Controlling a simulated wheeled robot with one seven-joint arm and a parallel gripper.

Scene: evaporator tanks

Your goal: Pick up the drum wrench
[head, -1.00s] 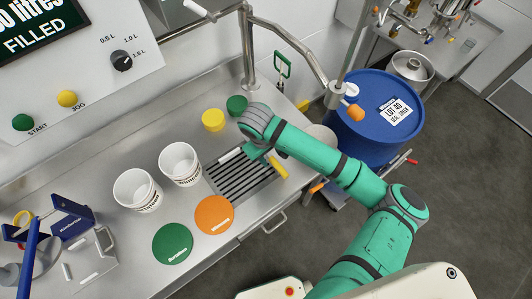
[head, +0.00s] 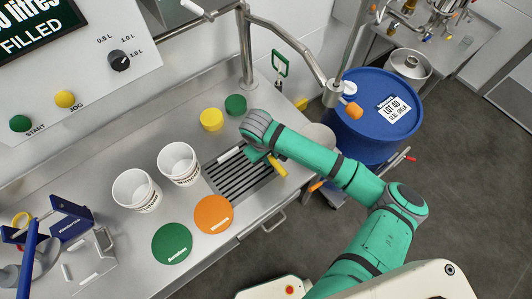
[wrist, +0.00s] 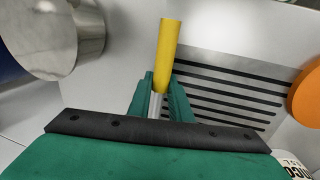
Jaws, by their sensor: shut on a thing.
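The drum wrench (head: 277,166) shows a yellow grip in the head view, over the right end of the slotted drain grate. In the wrist view its yellow grip (wrist: 168,55) points away from my gripper, and a pale metal part shows between the fingers. My gripper (wrist: 158,92) is shut on the wrench near the lower end of the yellow grip. In the head view my gripper (head: 260,157) is largely hidden under my wrist. I cannot tell whether the wrench touches the steel counter.
The slotted grate (head: 236,178) lies in the counter. White buckets (head: 177,162), an orange disc (head: 213,214), a green disc (head: 172,243) and a yellow cap (head: 211,119) stand or lie around it. A blue drum (head: 370,120) stands right, beyond a steel pipe (head: 290,38).

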